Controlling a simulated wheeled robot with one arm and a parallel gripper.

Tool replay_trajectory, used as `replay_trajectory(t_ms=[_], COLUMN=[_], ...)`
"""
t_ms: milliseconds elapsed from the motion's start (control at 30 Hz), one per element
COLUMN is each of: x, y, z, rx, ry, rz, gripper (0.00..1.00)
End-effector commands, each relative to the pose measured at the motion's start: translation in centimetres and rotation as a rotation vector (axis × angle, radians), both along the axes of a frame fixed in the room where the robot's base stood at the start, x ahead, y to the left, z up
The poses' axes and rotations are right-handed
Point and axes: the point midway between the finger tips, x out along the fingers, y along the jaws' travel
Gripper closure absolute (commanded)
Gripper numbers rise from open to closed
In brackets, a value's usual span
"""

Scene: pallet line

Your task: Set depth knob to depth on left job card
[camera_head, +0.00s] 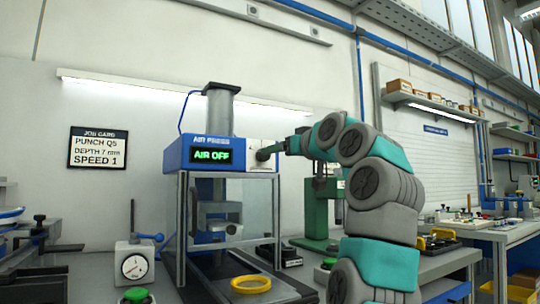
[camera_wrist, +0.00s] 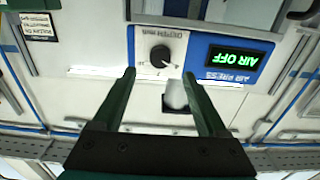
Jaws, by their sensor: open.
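The job card (camera_head: 98,147) hangs on the wall left of the press and reads PUNCH Q5, DEPTH 7 mm, SPEED 1. The air press (camera_head: 213,154) shows AIR OFF in green. The black depth knob (camera_wrist: 160,55) sits on a white panel (camera_wrist: 177,42) marked for depth in mm, upside down in the wrist view. Its exact setting is too small to read. My gripper (camera_wrist: 159,75) is open and empty, its fingertips spread to either side of the knob and apart from it. In the head view, my gripper (camera_head: 262,154) is at the press head's right side.
A clear guard (camera_head: 230,215) encloses the press front. A yellow ring (camera_head: 250,284) lies before it. A dial gauge block (camera_head: 134,264) and green button (camera_head: 136,295) stand left. A green machine (camera_head: 318,215) stands behind my arm. A dark-framed sign (camera_wrist: 38,27) shows in the wrist view.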

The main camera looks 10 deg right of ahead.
Motion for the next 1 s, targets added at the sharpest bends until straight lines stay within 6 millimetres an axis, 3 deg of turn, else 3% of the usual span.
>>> replay_trajectory(t_ms=[400,733,1000], x=[5.7,6.4,6.4], y=[1.8,2.1,2.1], z=[0.1,-0.1,-0.1], rx=[0.000,0.000,0.000], ry=[0.007,0.003,0.003], rz=[0.001,0.000,0.001], gripper=[0.24,0.24,0.54])
